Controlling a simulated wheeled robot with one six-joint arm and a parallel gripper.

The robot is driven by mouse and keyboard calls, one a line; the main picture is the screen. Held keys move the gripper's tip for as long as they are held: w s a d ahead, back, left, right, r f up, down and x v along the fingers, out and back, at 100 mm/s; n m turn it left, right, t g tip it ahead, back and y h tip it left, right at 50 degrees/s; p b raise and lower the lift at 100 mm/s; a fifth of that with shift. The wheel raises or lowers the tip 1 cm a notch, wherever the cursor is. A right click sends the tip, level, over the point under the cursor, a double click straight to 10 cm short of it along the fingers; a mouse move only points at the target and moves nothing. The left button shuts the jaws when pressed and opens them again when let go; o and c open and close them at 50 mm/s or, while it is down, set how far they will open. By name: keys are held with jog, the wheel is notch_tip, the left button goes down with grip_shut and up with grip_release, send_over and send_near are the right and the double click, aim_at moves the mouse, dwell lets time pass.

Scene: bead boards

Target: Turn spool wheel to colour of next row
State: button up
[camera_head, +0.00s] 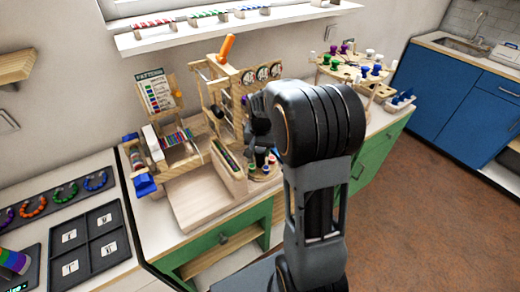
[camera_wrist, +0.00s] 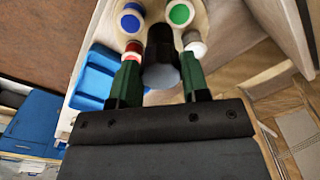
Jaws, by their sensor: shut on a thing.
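The spool wheel (camera_head: 262,176) is a round wooden disc low on the bench, partly hidden by my arm in the head view. In the wrist view its wood (camera_wrist: 157,10) carries a blue spool (camera_wrist: 131,20), a green spool (camera_wrist: 181,13), a red spool (camera_wrist: 133,47) and a whitish spool (camera_wrist: 194,43). A dark upright knob (camera_wrist: 162,58) stands among them. My gripper (camera_wrist: 162,72) is shut on this knob, with one green finger on each side. The pattern card (camera_head: 155,91) stands upright at the loom's left, with coloured rows too small to read surely.
The wooden bead loom (camera_head: 215,90) stands close to the left of my gripper, with a wooden tray (camera_head: 190,205) in front. A blue holder (camera_wrist: 93,78) sits beside the wheel. A round stand of coloured pegs (camera_head: 345,68) is farther right. My arm covers the bench's middle front.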

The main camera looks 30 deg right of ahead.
jog(key=m, duration=0.4)
jog(key=shift+m, duration=0.3)
jog(key=m, duration=0.3)
jog(key=shift+w+a+m, duration=0.1)
jog(key=shift+m, duration=0.3)
jog(key=m, duration=0.4)
jog(key=shift+w, duration=0.1)
jog(key=shift+m, duration=2.4)
jog(key=o, duration=0.9)
jog(key=shift+o, duration=0.2)
jog(key=shift+p, duration=0.3)
